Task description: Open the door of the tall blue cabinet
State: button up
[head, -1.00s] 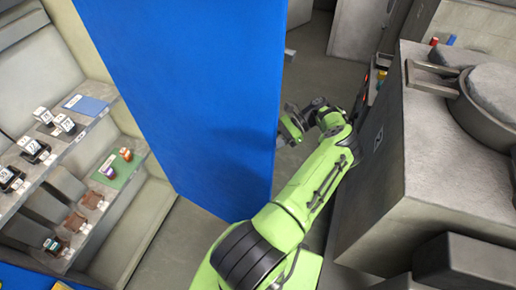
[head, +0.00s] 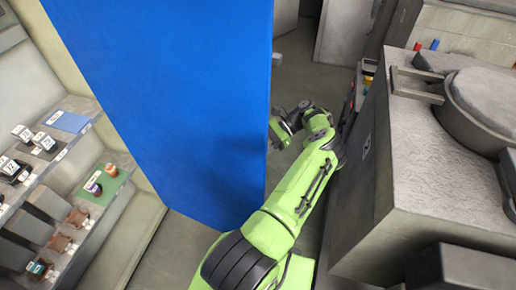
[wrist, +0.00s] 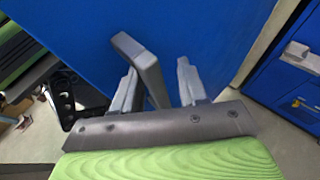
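The tall blue cabinet (head: 165,100) fills the left middle of the head view as a plain blue face; I cannot tell there whether its door is ajar. In the wrist view a blue panel (wrist: 225,40) lies just ahead, with a grey bar handle (wrist: 150,65) on it. My gripper (wrist: 157,82) is open, with one finger on each side of the handle. The left finger is close to the bar, and a gap shows at the right finger. In the head view my arm reaches along the panel's right edge, and the fingertips are hidden.
A grey counter (head: 410,185) with a large round pot (head: 490,105) stands close on the right of my arm. Shelves (head: 75,205) with small items are at the left. In the wrist view another blue front (wrist: 290,80) with a grey handle is at the right.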

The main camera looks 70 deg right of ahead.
jog(key=r, duration=1)
jog(key=shift+s+a+p, duration=0.1)
jog(key=shift+a+p, duration=0.1)
jog(key=shift+p, duration=0.2)
jog(key=shift+a+r, duration=0.2)
jog(key=shift+r, duration=0.05)
jog(key=shift+d+f, duration=0.25)
jog(key=shift+d, duration=0.3)
jog(key=shift+a, duration=0.25)
jog(key=shift+d, duration=0.1)
